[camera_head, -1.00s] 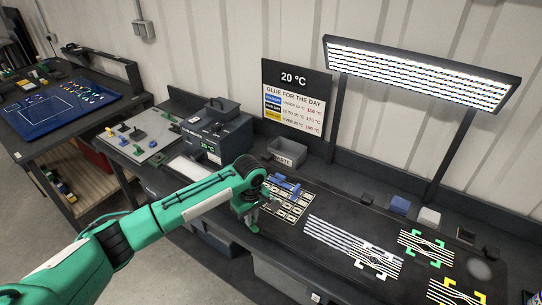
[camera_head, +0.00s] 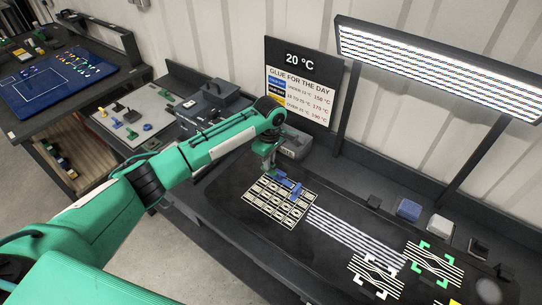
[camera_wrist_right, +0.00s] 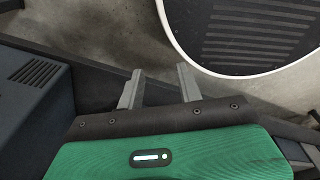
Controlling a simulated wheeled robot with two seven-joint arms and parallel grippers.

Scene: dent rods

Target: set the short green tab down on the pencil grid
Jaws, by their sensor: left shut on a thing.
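The light-celled grid (camera_head: 268,207) lies on the dark panel, and I take it for the pencil grid. My left gripper (camera_head: 269,166) is shut just above its back edge. The thing between its jaws is too small and too hidden for me to make out. Blue pieces (camera_head: 296,190) show at the grid's back part, close to the jaws; I cannot tell whether they touch. Small green tabs (camera_head: 132,134) are on the pale board (camera_head: 160,117) at the left. My right gripper (camera_wrist_right: 160,78) is open and empty in the right wrist view, above the floor.
The striped reflection (camera_head: 350,235) and green corner marks (camera_head: 434,262) are right of the grid. A lamp (camera_head: 440,65) stands over the panel's back. A grey bin (camera_head: 296,145), a dark box (camera_head: 222,100) and a sign (camera_head: 300,85) stand behind. A blue mat (camera_head: 60,88) is far left.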

